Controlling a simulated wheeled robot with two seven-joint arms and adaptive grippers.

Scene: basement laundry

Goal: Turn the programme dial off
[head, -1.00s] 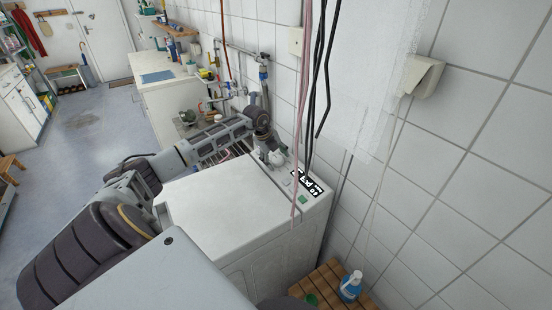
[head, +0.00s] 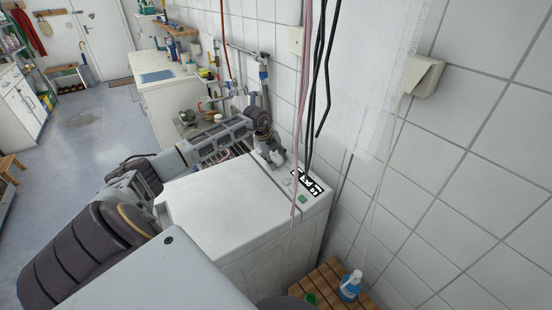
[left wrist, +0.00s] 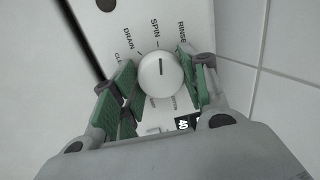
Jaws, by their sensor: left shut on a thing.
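The white programme dial (left wrist: 160,76) is on the washing machine's control panel in the left wrist view. Its dark pointer line points up, near the SPIN label. DRAIN and RINSE are printed to either side of SPIN. My left gripper (left wrist: 157,88) has its green-padded fingers on both sides of the dial and is shut on it. In the head view, my left gripper (head: 276,159) is at the panel's far end and hides the dial. The white washing machine (head: 225,205) stands against the tiled wall. My right gripper is not in view.
A blue bottle (head: 350,286) stands on a wooden slatted surface (head: 330,275) at the near right. The machine's top is clear.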

